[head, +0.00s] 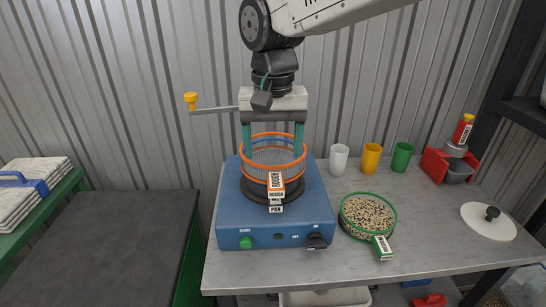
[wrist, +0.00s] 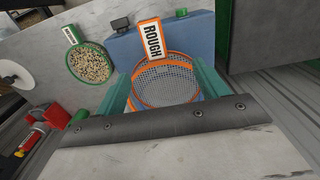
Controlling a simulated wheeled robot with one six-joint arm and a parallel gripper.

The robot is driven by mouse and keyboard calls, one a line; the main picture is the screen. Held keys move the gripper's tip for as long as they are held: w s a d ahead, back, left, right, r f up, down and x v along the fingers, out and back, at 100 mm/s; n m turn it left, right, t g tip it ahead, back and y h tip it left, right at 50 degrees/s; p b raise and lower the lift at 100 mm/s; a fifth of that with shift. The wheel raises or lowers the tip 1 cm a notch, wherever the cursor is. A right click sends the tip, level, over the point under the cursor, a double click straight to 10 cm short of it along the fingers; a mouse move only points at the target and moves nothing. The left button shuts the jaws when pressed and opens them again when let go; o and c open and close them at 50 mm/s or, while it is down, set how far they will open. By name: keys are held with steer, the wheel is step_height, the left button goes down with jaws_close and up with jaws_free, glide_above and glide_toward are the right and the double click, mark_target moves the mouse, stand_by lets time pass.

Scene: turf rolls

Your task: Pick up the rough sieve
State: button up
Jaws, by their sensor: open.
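The rough sieve (head: 272,141) has an orange rim, wire mesh and an orange tag reading ROUGH. I cannot tell whether the fingers touch the rim.
A green-rimmed sieve of mixed grains (head: 366,214) stands right of the machine. White (head: 339,160), yellow (head: 371,158) and green (head: 401,157) cups stand behind it. A red holder (head: 438,166) and a white lid (head: 488,222) are farther right. The grey table's front is mostly clear.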

mark_target(275, 173)
step_height(275, 173, down, 5)
steer(key=shift+s+d+f, duration=0.15)
steer(key=shift+f, duration=0.05)
steer(key=shift+c, duration=0.3)
jaws_close()
